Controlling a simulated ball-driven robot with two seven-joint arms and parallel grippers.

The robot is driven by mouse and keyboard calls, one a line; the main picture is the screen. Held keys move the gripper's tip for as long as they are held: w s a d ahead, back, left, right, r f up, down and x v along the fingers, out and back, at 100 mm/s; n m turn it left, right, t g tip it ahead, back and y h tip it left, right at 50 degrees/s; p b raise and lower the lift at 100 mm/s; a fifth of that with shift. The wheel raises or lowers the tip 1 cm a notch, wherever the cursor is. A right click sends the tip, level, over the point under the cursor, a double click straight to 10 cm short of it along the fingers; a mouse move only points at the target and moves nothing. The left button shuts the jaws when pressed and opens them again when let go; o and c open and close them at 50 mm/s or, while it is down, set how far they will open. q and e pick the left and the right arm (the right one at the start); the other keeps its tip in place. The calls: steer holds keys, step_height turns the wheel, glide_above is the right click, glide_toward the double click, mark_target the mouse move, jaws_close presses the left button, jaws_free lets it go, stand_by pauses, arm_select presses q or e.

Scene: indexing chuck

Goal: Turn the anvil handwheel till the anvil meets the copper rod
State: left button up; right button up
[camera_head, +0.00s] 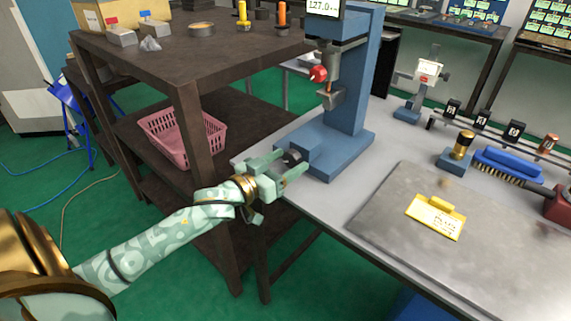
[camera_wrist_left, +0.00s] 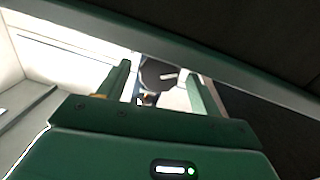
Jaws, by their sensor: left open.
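A blue bench press-like stand (camera_head: 349,85) with a display on top stands at the left end of the grey workbench. A dark round handwheel (camera_head: 292,157) sits at the left end of its base. My left gripper (camera_head: 290,166) is open with its fingers near the handwheel. In the left wrist view the dark wheel (camera_wrist_left: 158,75), with a pale mark, shows between the two finger tips (camera_wrist_left: 158,69); I cannot tell whether they touch it. A small copper-coloured piece (camera_head: 328,88) shows under the red knob (camera_head: 318,73); whether it is the copper rod is unclear. My right gripper is not in view.
A dark shelf table (camera_head: 195,55) with a pink basket (camera_head: 183,138) below stands close on the left. On the bench are a grey plate (camera_head: 400,230) with a yellow tag (camera_head: 436,216), a blue brush (camera_head: 508,164) and a brass cylinder on a blue block (camera_head: 456,158).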

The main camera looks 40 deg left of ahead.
arm_select(q)
steer(key=c, duration=1)
steer(key=m+p, duration=0.1)
steer(key=p, duration=0.1)
steer(key=r+m+p, duration=0.1)
steer(key=m+p, duration=0.1)
steer(key=p, duration=0.1)
steer(key=shift+f+m, duration=0.35)
steer(key=shift+m, duration=0.15)
steer(key=shift+f, duration=0.1)
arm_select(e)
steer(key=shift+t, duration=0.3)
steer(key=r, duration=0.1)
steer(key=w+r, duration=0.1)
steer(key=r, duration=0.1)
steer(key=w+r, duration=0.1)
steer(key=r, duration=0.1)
arm_select(q)
steer(key=o, duration=1)
